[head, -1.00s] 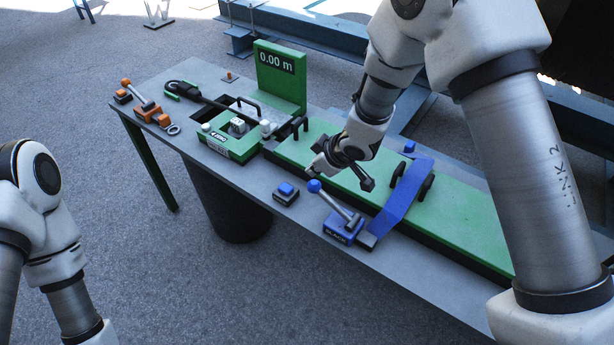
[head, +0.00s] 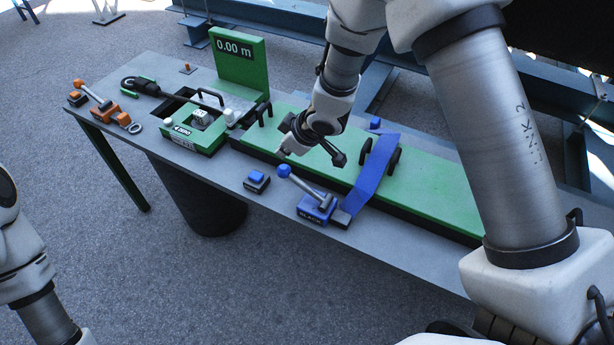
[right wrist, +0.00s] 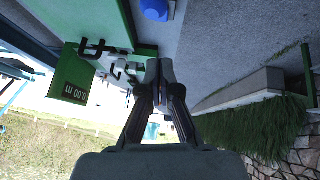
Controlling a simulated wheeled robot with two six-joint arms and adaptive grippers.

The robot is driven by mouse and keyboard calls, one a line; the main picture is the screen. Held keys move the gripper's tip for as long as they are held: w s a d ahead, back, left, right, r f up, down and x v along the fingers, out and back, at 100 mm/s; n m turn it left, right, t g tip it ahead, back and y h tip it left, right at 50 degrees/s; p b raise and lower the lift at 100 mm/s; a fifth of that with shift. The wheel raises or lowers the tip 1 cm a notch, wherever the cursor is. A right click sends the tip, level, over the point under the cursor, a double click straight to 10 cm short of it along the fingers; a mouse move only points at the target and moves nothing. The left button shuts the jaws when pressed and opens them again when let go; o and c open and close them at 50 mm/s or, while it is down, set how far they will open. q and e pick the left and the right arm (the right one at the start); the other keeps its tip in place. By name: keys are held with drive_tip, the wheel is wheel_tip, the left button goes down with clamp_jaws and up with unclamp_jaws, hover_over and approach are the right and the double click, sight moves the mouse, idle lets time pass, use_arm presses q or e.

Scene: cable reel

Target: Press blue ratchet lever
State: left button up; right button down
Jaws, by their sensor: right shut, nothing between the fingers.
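The blue ratchet lever (head: 305,187) stands on a blue base (head: 313,212) at the table's front edge. Its blue ball knob (head: 283,171) points up and to the left. My right gripper (head: 284,150) is shut and empty. In the head view its tips show just above and behind the knob, apart from it in the picture. In the right wrist view the shut fingers (right wrist: 160,66) show in the middle, and the blue knob (right wrist: 154,9) is at the top edge. My left arm shows at the left edge, but its gripper is out of view.
A blue strap (head: 372,175) crosses the green bed (head: 430,190) right of the lever. A blue button (head: 257,178) sits left of it. A green-framed device (head: 195,135), a 0.00 m display (head: 235,48) and an orange lever (head: 92,94) are farther left on the table (head: 225,172).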

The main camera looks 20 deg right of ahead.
drive_tip(key=s+d+f+n+b, duration=0.1)
drive_tip(key=s+d+f+b, duration=0.15)
drive_tip(key=s+b, duration=0.3)
drive_tip(key=r+t+b, duration=0.1)
drive_tip(key=b, duration=0.1)
drive_tip(key=d+r+t+y+b, duration=0.1)
drive_tip(key=r+b, duration=0.1)
drive_tip(key=b, duration=0.1)
drive_tip(key=d+r+m+y+b, duration=0.1)
drive_tip(key=r+b, duration=0.1)
drive_tip(key=shift+s+d+r+t+b, duration=0.1)
drive_tip(key=shift+s+t+b, duration=0.2)
drive_tip(key=shift+s+t, duration=0.1)
drive_tip(key=shift+w, duration=0.1)
